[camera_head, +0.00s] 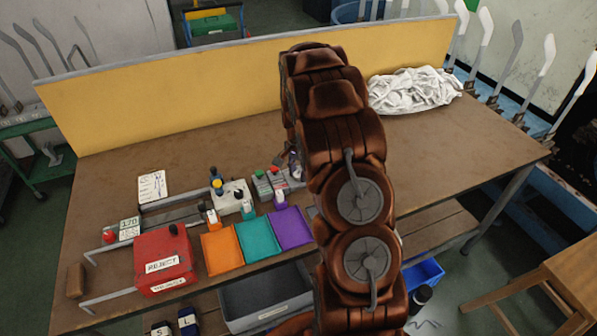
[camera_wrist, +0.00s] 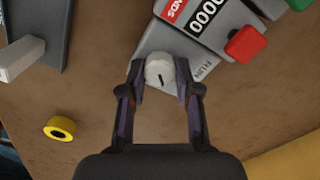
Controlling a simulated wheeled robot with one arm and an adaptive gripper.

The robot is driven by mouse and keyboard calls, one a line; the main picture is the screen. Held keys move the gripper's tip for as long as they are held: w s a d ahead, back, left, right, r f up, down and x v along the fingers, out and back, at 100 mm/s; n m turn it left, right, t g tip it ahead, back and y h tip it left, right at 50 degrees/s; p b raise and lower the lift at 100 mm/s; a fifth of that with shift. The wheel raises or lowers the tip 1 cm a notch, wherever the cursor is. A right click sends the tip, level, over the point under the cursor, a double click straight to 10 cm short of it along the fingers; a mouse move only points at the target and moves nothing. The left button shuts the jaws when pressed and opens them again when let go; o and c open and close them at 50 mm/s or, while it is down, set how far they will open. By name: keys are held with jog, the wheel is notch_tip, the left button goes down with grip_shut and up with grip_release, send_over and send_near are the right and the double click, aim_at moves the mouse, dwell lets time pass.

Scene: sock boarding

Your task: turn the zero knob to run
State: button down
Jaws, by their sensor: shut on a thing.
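The zero knob (camera_wrist: 160,70) is a round white knob with a short black mark, seen in the wrist view on a grey plate (camera_wrist: 143,52) with the word RUN printed beside it. My gripper (camera_wrist: 160,82) is shut on the knob, one finger on each side. The black mark points toward the bottom of the wrist picture, and the RUN print lies to the right of the knob. In the head view my arm hides most of the gripper and the knob.
A counter (camera_wrist: 208,15) and a red button (camera_wrist: 245,44) adjoin the plate. A yellow ring (camera_wrist: 60,128) lies on the bench. Orange (camera_head: 222,250), teal (camera_head: 258,240) and purple (camera_head: 291,228) trays and a red REJECT box (camera_head: 165,258) stand at the front. White socks (camera_head: 414,90) lie at back right.

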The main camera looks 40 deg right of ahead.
jog(key=shift+f+n+b, duration=0.1)
jog(key=shift+n+b, duration=0.2)
jog(key=shift+b, duration=0.1)
jog(key=n+b, duration=0.2)
jog(key=b, duration=0.1)
jog(key=shift+w+f+n+b, duration=0.1)
jog(key=shift+f+n+b, duration=0.05)
jog(key=shift+n+b, duration=0.15)
jog(key=n+b, duration=0.4)
jog(key=n, duration=0.1)
jog(key=shift+n+b, duration=0.3)
jog(key=n+b, duration=0.2)
jog(key=n, duration=0.2)
jog(key=shift+r, duration=0.2)
jog(key=n+b, duration=0.1)
jog(key=n, duration=0.4)
jog(key=shift+a+r, duration=0.1)
jog(key=c, duration=0.8)
grip_release()
jog(key=shift+r, duration=0.1)
